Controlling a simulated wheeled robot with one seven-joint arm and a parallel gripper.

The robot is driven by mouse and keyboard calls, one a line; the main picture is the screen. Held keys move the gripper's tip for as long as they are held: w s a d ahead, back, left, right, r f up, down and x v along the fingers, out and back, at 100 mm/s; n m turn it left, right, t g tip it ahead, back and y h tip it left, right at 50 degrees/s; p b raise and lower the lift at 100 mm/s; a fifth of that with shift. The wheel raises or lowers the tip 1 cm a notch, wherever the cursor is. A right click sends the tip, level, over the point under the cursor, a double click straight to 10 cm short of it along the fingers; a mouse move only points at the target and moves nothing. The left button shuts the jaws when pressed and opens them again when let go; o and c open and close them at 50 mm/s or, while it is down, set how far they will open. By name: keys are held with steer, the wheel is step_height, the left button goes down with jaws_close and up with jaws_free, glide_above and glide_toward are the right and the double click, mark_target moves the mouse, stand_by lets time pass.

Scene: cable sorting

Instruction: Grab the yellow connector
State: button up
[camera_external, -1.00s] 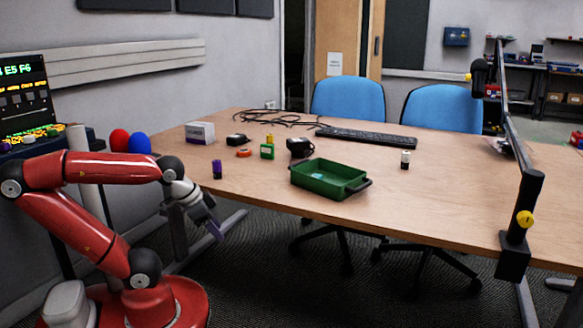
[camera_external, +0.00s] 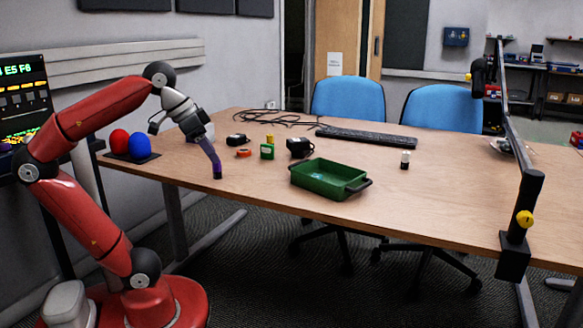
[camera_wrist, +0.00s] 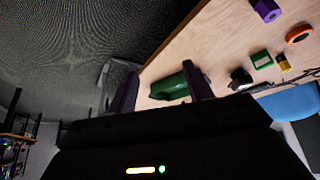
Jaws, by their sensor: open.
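The yellow connector (camera_external: 269,139) is a small upright block on the table, just behind a small green block (camera_external: 267,152) that partly covers it. In the wrist view the yellow connector (camera_wrist: 283,62) shows at the right, beside the green block (camera_wrist: 261,60). My gripper (camera_wrist: 162,85) is open and empty, its two dark fingers apart with the green tray seen beyond them. In the external view my gripper is left of the connector, over the table's left part.
A green tray (camera_external: 365,184) stands right of the blocks. A black block (camera_external: 299,148), an orange ring (camera_external: 243,153), a black item (camera_external: 237,139), loose black cables (camera_external: 280,116) and a keyboard (camera_external: 367,137) lie around. A small white-and-black cylinder (camera_external: 405,160) stands at right. The table's right side is mostly clear.

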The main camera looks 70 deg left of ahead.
steer(key=w+a+r+n+g+y+p, duration=0.1)
steer(key=w+a+r+n, duration=0.35)
steer(key=w+a, duration=0.6)
steer(key=n+g+y+p, duration=0.2)
steer(key=n+g+y, duration=0.1)
steer(key=n, duration=0.5)
glide_above(270, 136)
steer(key=s+d, duration=0.1)
steer(key=d, duration=0.1)
step_height(270, 136, down, 7)
steer(key=shift+s+a+f, duration=0.1)
steer(key=shift+f, duration=2.1)
steer(key=b+x, duration=0.1)
steer(key=x, duration=0.6)
steer(key=shift+w+a, duration=0.2)
steer(key=c, duration=1.1)
steer(key=shift+r, duration=0.15)
